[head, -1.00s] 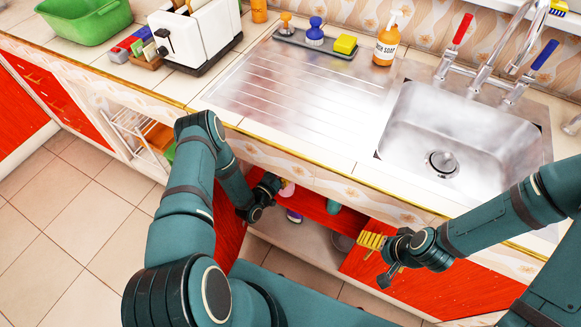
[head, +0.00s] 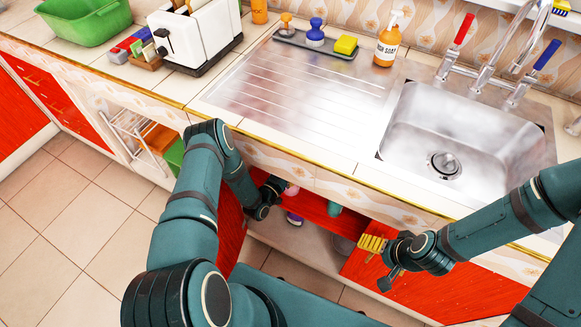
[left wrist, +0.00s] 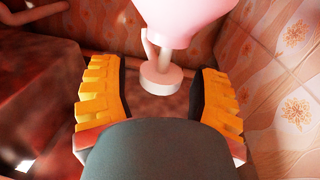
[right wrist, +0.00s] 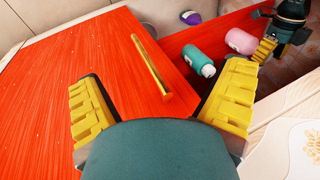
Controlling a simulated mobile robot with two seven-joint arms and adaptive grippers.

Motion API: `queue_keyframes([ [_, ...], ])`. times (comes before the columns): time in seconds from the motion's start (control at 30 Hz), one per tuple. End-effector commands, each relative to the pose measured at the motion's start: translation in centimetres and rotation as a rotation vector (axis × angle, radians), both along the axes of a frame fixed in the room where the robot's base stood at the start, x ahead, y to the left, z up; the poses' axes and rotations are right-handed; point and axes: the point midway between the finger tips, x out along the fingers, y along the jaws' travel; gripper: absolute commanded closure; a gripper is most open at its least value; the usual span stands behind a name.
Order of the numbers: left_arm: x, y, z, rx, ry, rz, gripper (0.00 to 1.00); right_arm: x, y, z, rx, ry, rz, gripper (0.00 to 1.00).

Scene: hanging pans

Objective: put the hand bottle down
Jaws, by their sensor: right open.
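A pink bottle with a white pump top (left wrist: 163,75) is in the left wrist view, inside the cabinet under the counter; it also shows in the right wrist view (right wrist: 240,41). My left gripper (left wrist: 158,95) has its fingers either side of the pump top, with gaps visible on both sides; it shows in the head view too (head: 266,204). The pink bottle is mostly hidden in the head view. My right gripper (right wrist: 163,105) is open and empty, before the red cabinet door.
A teal bottle (right wrist: 199,60) and a purple item (right wrist: 191,17) are beside the pink bottle in the cabinet. The red door (right wrist: 60,75) has a gold handle (right wrist: 150,68). The counter edge (head: 300,147) runs above the cabinet. The metal drainboard (head: 300,85) is clear.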

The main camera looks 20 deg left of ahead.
Motion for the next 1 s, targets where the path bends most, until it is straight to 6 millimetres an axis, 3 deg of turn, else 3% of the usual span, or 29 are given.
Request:
queue_keyframes([
  [0.3, -0.1, 0.1, 0.3, 0.0, 0.0, 0.0, 0.38, 0.0, 0.0, 0.0, 0.0, 0.0, 0.0, 0.05],
  [0.7, -5.9, 1.3, 0.3, -0.002, 0.002, 0.001, 0.38, -0.3, 0.0, 1.3, 0.001, 0.006, 0.001, 0.05],
  [1.0, -7.4, 1.6, 0.2, 0.0, 0.0, 0.0, 0.38, -0.3, 0.0, 1.5, 0.001, 0.008, 0.002, 0.05],
])
